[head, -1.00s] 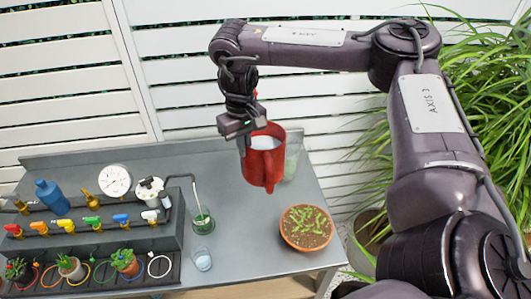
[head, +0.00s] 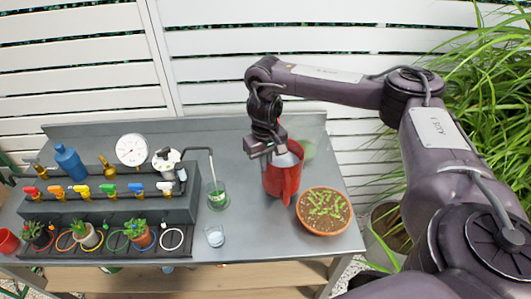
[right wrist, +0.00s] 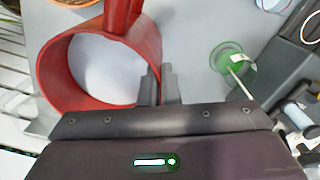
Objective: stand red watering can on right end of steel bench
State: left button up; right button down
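The red watering can (head: 282,182) is upright at the right end of the steel bench (head: 250,240), just left of a terracotta bowl. Its base is at or very near the bench top; I cannot tell whether it touches. My right gripper (head: 270,153) is at the can's upper left rim, shut on its wall. In the right wrist view, the fingers (right wrist: 160,88) straddle the rim of the can (right wrist: 60,75), and pale contents show inside it. My left gripper is not in view.
The terracotta bowl with green seedlings (head: 325,211) stands close right of the can. A greenish clear vessel (head: 307,149) is behind it.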

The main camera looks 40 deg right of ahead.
jog(key=shift+w+f+p, duration=0.2)
jog(key=shift+f+p, duration=0.2)
jog(key=shift+f, duration=1.75)
jog(key=c, duration=2.1)
grip_release()
jog(key=shift+s+f, duration=0.15)
jog(key=shift+s, duration=0.05)
jog(key=o, duration=0.4)
jog(key=shift+a, duration=0.1)
jog(key=shift+r+b, duration=0.3)
jog(key=shift+r, duration=0.3)
notch_tip(320, 180, up, 3)
jog(key=b, duration=0.1)
notch_tip(320, 180, up, 8)
jog(key=p, duration=0.3)
send_over(266, 189)
jog(key=shift+w+b, duration=0.25)
jog(key=shift+b, duration=0.05)
